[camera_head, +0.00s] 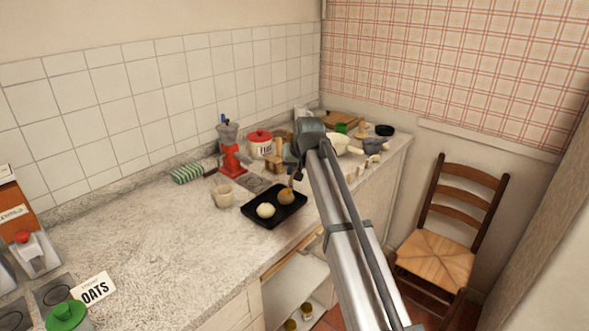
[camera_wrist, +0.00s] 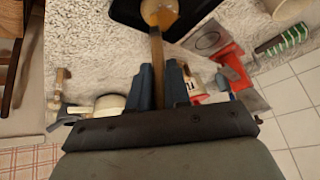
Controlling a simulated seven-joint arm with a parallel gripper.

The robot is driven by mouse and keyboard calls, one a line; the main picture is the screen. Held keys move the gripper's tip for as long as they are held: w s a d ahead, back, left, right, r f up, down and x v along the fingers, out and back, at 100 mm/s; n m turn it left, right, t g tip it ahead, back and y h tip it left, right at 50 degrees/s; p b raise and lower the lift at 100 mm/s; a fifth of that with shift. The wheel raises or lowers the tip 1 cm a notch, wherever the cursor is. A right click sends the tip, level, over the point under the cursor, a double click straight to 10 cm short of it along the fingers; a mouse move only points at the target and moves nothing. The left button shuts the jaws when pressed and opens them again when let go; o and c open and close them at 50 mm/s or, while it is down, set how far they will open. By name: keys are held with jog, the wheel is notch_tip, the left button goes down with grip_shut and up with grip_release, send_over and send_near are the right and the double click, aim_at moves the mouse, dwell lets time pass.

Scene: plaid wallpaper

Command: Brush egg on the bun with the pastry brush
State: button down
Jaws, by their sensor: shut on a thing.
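My gripper (camera_head: 292,168) is over the black tray (camera_head: 262,221) on the counter, pointing down. In the wrist view, my gripper (camera_wrist: 160,82) is shut on the wooden handle of the pastry brush (camera_wrist: 156,56). The brush's far end is at the browner bun (camera_wrist: 149,8); I cannot tell whether it touches. In the head view, this browner bun (camera_head: 286,198) sits at the tray's right, beneath the brush (camera_head: 291,182). A paler bun (camera_head: 265,210) sits beside it on the left. Egg cannot be made out.
A beige cup (camera_head: 223,195) stands left of the tray. A red grinder (camera_head: 231,157), a red-lidded canister (camera_head: 260,143) and a green-striped cloth (camera_head: 187,174) are behind. Several pots and small items crowd the right end. The counter's left middle is clear.

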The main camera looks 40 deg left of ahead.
jog(key=shift+s+a, duration=0.45)
jog(key=shift+s, duration=0.05)
jog(key=shift+d, duration=0.1)
jog(key=shift+w+d, duration=0.5)
jog(key=shift+w, duration=0.15)
jog(key=shift+s+a, duration=0.1)
jog(key=shift+s+a, duration=0.5)
jog(key=shift+s, duration=0.1)
jog(key=shift+w+d, duration=0.1)
jog(key=shift+w+d, duration=0.5)
jog(key=shift+w, duration=0.1)
jog(key=shift+s+a, duration=0.1)
jog(key=shift+s, duration=0.05)
